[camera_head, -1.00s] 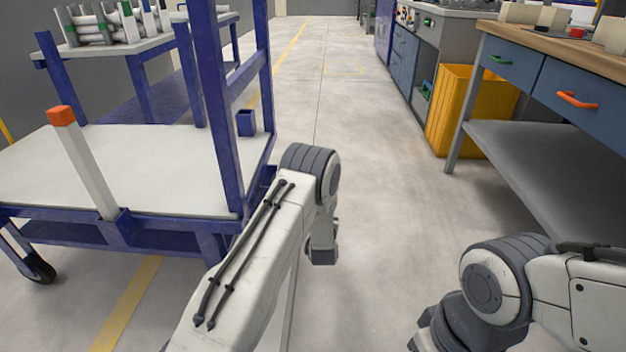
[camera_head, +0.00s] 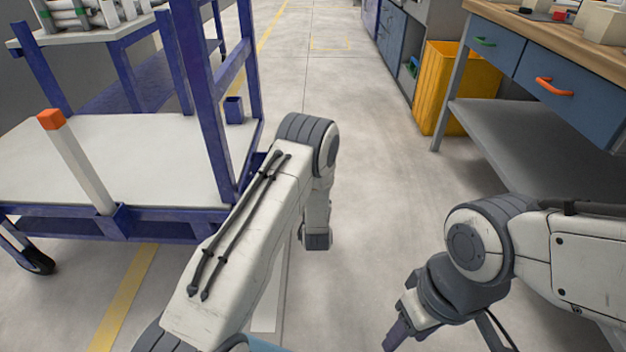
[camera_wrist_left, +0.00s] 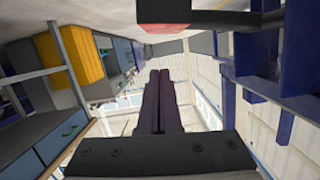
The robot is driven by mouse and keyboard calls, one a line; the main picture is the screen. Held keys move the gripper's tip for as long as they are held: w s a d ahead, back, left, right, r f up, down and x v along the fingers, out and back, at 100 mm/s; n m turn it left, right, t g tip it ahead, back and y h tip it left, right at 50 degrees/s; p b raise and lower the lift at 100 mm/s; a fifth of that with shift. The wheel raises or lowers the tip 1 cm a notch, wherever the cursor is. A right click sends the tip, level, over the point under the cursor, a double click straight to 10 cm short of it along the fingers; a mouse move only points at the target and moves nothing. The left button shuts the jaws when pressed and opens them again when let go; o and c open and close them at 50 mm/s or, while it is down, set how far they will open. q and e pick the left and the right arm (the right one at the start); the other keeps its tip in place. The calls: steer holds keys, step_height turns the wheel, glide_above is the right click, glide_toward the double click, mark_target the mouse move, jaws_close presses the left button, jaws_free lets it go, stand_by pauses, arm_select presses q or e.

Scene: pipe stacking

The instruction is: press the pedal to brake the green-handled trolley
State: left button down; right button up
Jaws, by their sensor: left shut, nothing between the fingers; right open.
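A blue-framed trolley with a white deck (camera_head: 150,155) stands at the left in the head view, with a pale post (camera_head: 85,175) tipped in orange. I see no green handle on it. In the left wrist view, a red-ended dark bar (camera_wrist_left: 165,12) lies at the top, above and apart from my fingertips; I cannot tell whether it is the pedal. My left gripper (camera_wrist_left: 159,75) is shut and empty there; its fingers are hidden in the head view. My right gripper (camera_head: 393,340) is open and empty at the bottom, partly cut off, over the floor.
A workbench (camera_head: 575,40) with blue drawers and a lower shelf stands at the right. A yellow bin (camera_head: 447,85) is beside it. A rack with pipes (camera_head: 90,15) is at the back left. The floor aisle (camera_head: 370,130) between is clear.

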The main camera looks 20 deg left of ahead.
arm_select(q)
steer(key=p+v, duration=0.1)
steer(key=v, duration=0.5)
steer(key=shift+p, duration=0.35)
steer(key=shift+w, duration=0.1)
